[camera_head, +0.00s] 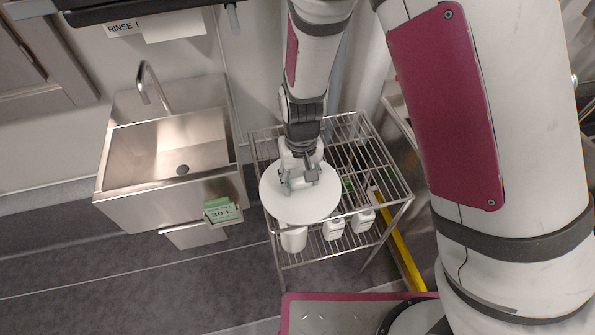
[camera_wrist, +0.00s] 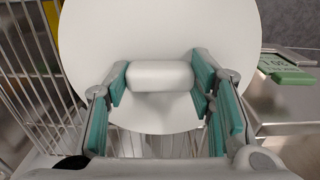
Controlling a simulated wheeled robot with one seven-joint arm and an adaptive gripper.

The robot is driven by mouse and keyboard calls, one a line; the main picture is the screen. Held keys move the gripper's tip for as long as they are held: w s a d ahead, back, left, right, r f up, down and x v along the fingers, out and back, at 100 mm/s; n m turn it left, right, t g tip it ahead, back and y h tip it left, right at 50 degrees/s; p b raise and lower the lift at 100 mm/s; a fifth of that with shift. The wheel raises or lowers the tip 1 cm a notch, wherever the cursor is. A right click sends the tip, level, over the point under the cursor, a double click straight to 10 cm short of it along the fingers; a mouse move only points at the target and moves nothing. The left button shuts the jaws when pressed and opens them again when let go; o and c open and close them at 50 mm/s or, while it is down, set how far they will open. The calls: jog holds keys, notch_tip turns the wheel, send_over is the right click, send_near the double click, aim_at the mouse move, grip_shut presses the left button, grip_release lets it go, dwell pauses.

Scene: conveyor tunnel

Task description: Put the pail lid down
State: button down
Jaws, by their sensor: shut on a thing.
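The pail lid is a round white disc (camera_head: 302,203) with a thick white handle block on top. My gripper (camera_head: 300,181) is shut on that handle, with the lid below it over the front left part of a wire rack. In the wrist view the teal finger pads of my gripper (camera_wrist: 160,82) stand at both ends of the handle, and the lid (camera_wrist: 160,35) spreads out behind them. The lid looks roughly level. I cannot tell whether it touches the rack's top shelf or hangs just above it.
The wire rack (camera_head: 372,158) has bare top shelf behind and right of the lid. White containers (camera_head: 334,229) stand on its lower shelf. A steel sink (camera_head: 168,150) is to the left, with a green-topped "30 L" box (camera_head: 222,212) at its front corner. A yellow strip (camera_head: 402,250) runs along the right.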

aim_at(298, 171)
jog(key=w, duration=0.4)
jog(key=shift+w+a+f, duration=0.25)
jog(key=shift+a+f, duration=0.05)
jog(key=shift+a, duration=0.05)
jog(key=shift+f, duration=1.7)
jog(key=shift+f, duration=0.1)
jog(key=c, duration=0.7)
grip_release()
jog(key=shift+c, duration=0.2)
